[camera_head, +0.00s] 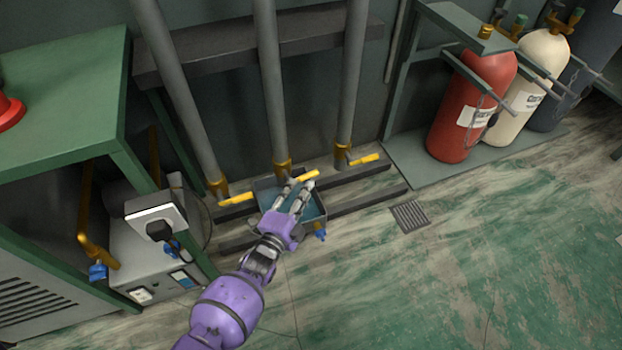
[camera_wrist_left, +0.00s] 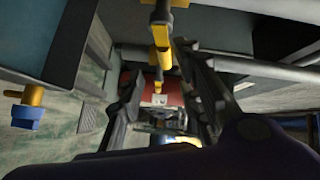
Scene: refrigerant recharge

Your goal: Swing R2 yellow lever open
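Three grey vertical pipes each end in a brass valve with a yellow lever near the floor. No R2 label is readable. The middle yellow lever (camera_head: 305,176) points right from its valve (camera_head: 283,165). My purple left gripper (camera_head: 298,185) is low in front of it, with its fingertips right by the lever. In the left wrist view, the dark fingers (camera_wrist_left: 165,95) stand apart, and a yellow lever (camera_wrist_left: 160,58) shows at the gap between them. I cannot tell whether they touch it. The right gripper is not in view.
The left yellow lever (camera_head: 236,199) and right yellow lever (camera_head: 364,159) flank the middle one. A shallow tray (camera_head: 262,185) lies beneath my gripper. A grey machine (camera_head: 150,255) and green bench (camera_head: 65,85) stand left. Red (camera_head: 470,110) and cream cylinders (camera_head: 535,75) stand right. Floor in front is clear.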

